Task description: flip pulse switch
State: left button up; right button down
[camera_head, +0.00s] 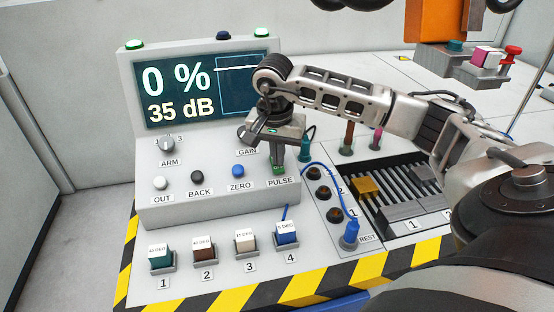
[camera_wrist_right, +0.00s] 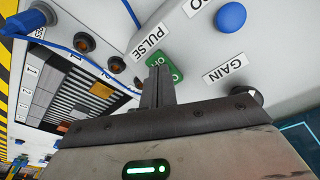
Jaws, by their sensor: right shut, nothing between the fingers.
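The pulse switch is a small green rocker (camera_head: 279,170) above the PULSE label on the console's sloped panel. It shows larger in the right wrist view (camera_wrist_right: 172,60), with white ON/OFF lettering partly hidden by my fingers. My right gripper (camera_head: 277,160) is shut and empty, pointing down with its tips right at the switch. In the right wrist view the closed fingers (camera_wrist_right: 158,78) overlap the near part of the green rocker. I cannot tell whether they touch it. The console screen (camera_head: 190,88) reads 0 % and 35 dB. My left gripper is not in view.
The blue ZERO button (camera_head: 238,171) and the GAIN knob (camera_wrist_right: 245,93) are close to the switch. Several labelled blocks, including a blue one (camera_head: 286,232), stand along the front. A blue cable (camera_head: 328,172) and sockets lie to the right.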

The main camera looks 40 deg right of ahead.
jog(key=shift+r+p, duration=2.3)
jog(key=shift+r, duration=1.05)
jog(key=shift+f, duration=0.1)
